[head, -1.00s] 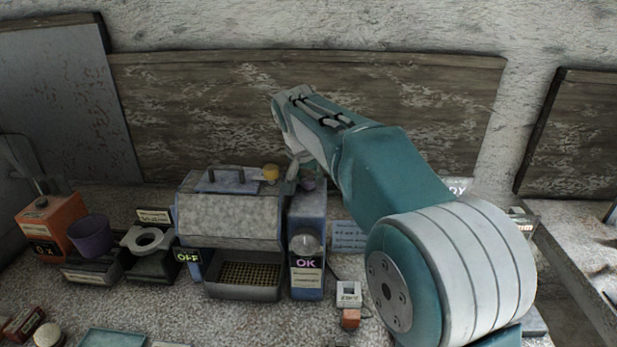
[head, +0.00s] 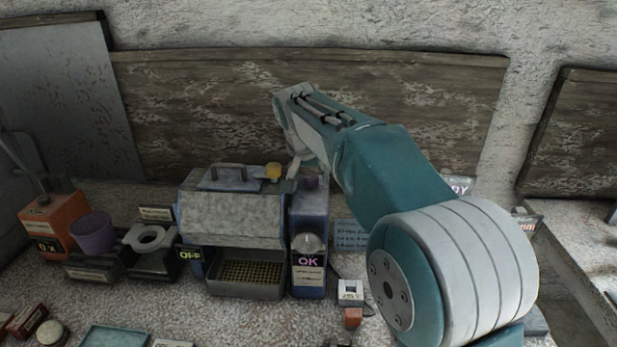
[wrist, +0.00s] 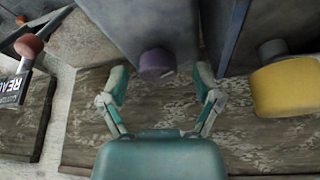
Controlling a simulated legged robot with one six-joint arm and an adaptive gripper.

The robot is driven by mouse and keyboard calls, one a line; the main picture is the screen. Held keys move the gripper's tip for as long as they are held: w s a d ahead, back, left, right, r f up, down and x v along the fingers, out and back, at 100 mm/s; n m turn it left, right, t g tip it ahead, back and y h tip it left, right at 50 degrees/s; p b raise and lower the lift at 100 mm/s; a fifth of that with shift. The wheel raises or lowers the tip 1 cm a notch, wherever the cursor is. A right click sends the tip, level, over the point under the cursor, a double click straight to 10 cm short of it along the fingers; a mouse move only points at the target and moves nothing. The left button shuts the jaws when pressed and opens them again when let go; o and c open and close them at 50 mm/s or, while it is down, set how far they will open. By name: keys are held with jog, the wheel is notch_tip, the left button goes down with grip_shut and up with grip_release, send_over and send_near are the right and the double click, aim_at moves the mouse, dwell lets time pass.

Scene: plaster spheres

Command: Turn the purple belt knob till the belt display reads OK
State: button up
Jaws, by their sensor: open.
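The purple knob (wrist: 157,65) sticks out of the blue-grey box (wrist: 140,25) in the wrist view. My gripper (wrist: 162,80) is open, with one finger on each side of the knob and gaps visible between them. In the head view the blue box (head: 309,225) stands right of the grey machine, and a display (head: 308,261) on its front reads OK in pink. Whether this is the belt display cannot be told. My gripper's fingers are mostly hidden in the head view, behind the box top.
The grey machine (head: 230,217) has a yellow knob (head: 273,171), also in the wrist view (wrist: 285,88), close beside the blue box. A purple cup (head: 93,234) and an orange box (head: 48,224) stand at left.

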jog(key=v, duration=1.1)
jog(key=shift+r, duration=0.2)
jog(key=shift+s+a, duration=0.15)
jog(key=s+d+f+n, duration=0.2)
jog(key=s+d+f, duration=0.1)
jog(key=s+d, duration=1.15)
jog(key=s+d+f+n+t+y, duration=0.1)
jog(key=s+d+f, duration=0.3)
jog(key=s+f, duration=0.8)
jog(key=s, duration=0.3)
jog(key=shift+f, duration=0.4)
